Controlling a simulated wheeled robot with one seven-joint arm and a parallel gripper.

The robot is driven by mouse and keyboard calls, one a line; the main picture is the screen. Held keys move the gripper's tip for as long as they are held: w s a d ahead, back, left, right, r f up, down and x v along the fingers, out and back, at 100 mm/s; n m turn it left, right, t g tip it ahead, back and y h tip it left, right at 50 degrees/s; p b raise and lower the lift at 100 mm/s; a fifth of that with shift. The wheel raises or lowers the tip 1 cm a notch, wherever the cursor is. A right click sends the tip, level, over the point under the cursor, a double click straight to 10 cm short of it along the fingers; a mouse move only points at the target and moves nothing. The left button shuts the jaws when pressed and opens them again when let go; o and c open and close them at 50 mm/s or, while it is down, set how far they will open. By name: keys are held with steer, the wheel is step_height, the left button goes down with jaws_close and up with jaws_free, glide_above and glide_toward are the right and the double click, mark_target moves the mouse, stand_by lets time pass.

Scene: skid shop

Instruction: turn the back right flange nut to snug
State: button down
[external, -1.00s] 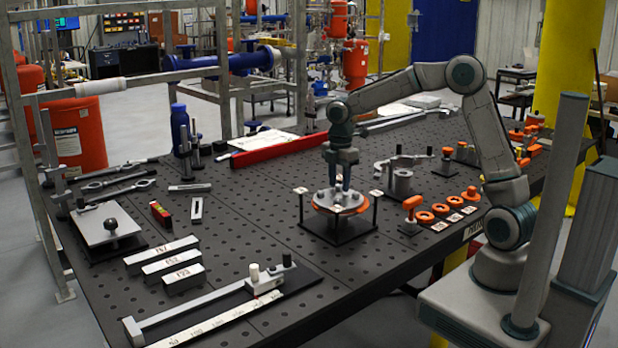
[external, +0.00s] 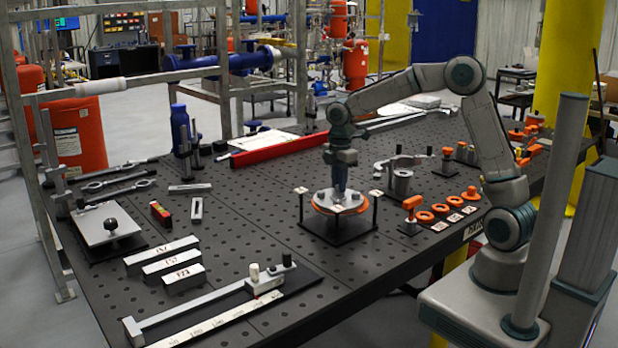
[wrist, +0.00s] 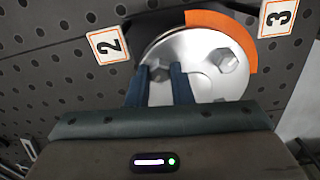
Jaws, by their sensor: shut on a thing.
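The round grey flange (external: 325,202) with an orange rim sits on a dark stand on the bench. In the wrist view its silver face (wrist: 195,48) carries an orange arc. My gripper (external: 339,197) points straight down over the flange. In the wrist view my gripper (wrist: 161,72) has its two blue fingers shut on a flange nut (wrist: 160,73), mostly hidden between them. Another hex nut (wrist: 222,62) stands free to the right of the fingers. The views do not clearly show which corner the held nut is at.
Number tags 2 (wrist: 107,46) and 3 (wrist: 278,18) stand around the flange on posts. A grey clamp fixture (external: 402,180) and orange rings (external: 425,217) are to its right. Steel blocks (external: 170,263) lie at the left.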

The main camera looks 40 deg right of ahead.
steer(key=m, duration=0.7)
steer(key=shift+m+b, duration=0.3)
steer(key=shift+m, duration=0.1)
steer(key=m, duration=0.4)
steer(key=shift+r, duration=0.1)
steer(key=shift+w+m, duration=0.1)
steer(key=shift+m, duration=1.7)
steer(key=shift+r, duration=0.1)
steer(key=c, duration=1.5)
jaws_free()
steer(key=shift+o, duration=1.1)
step_height(320, 180, up, 14)
